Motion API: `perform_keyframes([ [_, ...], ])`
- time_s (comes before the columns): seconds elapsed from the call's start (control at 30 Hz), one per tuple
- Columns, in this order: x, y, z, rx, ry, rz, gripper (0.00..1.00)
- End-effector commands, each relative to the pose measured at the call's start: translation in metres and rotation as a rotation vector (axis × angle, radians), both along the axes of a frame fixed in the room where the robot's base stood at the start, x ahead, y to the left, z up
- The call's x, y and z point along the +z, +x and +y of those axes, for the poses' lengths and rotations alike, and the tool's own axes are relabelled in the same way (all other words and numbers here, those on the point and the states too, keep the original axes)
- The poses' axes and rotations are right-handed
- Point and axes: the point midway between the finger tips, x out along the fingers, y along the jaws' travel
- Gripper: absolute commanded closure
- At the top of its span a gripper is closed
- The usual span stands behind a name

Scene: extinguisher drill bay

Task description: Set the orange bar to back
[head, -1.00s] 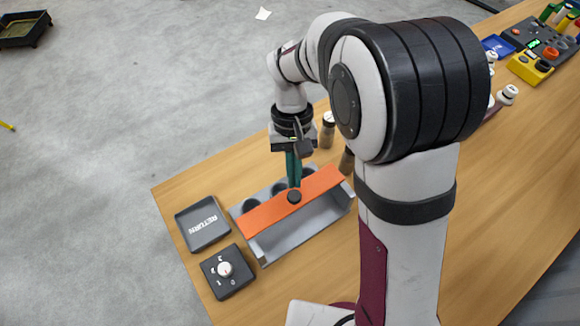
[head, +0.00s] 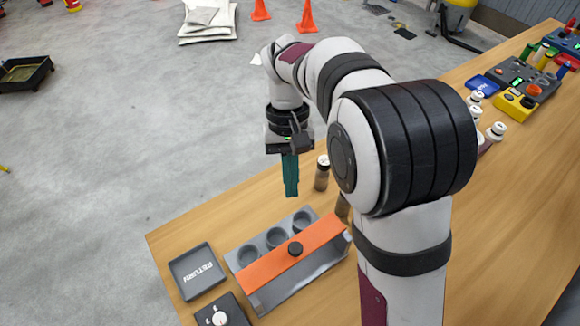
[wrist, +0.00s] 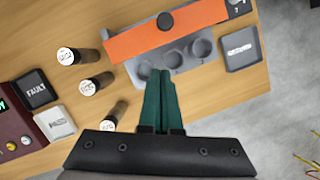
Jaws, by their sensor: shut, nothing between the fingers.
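The orange bar (head: 268,267) lies lengthwise across the grey holder (head: 261,298), over the side nearer my base. A black knob (head: 295,249) stands at its middle. Three round cups (head: 275,237) show uncovered on the far side of the bar. In the wrist view, the bar (wrist: 137,42) and its knob (wrist: 165,21) lie beyond the cups (wrist: 173,58). My gripper (head: 291,194) hangs above and past the far side of the holder, apart from the bar. Its green fingers (wrist: 160,76) are shut and empty.
A RETURN tray (head: 197,271) and a dial box (head: 222,312) stand left of the holder. Bottles (head: 322,173) stand to its right. Coloured panels (head: 525,85) stand at the table's far right. The space above the cups is clear.

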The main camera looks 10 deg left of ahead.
Motion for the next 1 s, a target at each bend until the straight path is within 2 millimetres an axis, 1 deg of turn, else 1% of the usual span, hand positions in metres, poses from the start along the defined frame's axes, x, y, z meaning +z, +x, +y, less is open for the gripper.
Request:
perform_keyframes([
  [0.03,0.009,0.004,0.001,-0.001,0.001,-0.004,1.00],
  [0.1,0.020,0.007,0.002,0.000,0.000,-0.003,1.00],
  [0.23,0.033,0.010,0.003,0.000,-0.001,-0.001,1.00],
  [0.37,0.037,0.011,0.003,-0.001,0.000,0.000,1.00],
  [0.77,0.037,0.010,0.002,-0.004,0.000,-0.001,1.00],
  [0.83,0.046,0.002,-0.011,-0.045,0.007,-0.014,1.00],
  [0.87,0.052,-0.005,-0.021,-0.082,0.014,-0.026,1.00],
  [0.9,0.061,-0.020,-0.040,-0.148,0.025,-0.047,1.00],
  [0.97,0.070,-0.051,-0.069,-0.271,0.044,-0.082,1.00],
  [1.0,0.072,-0.075,-0.086,-0.360,0.056,-0.108,1.00],
])
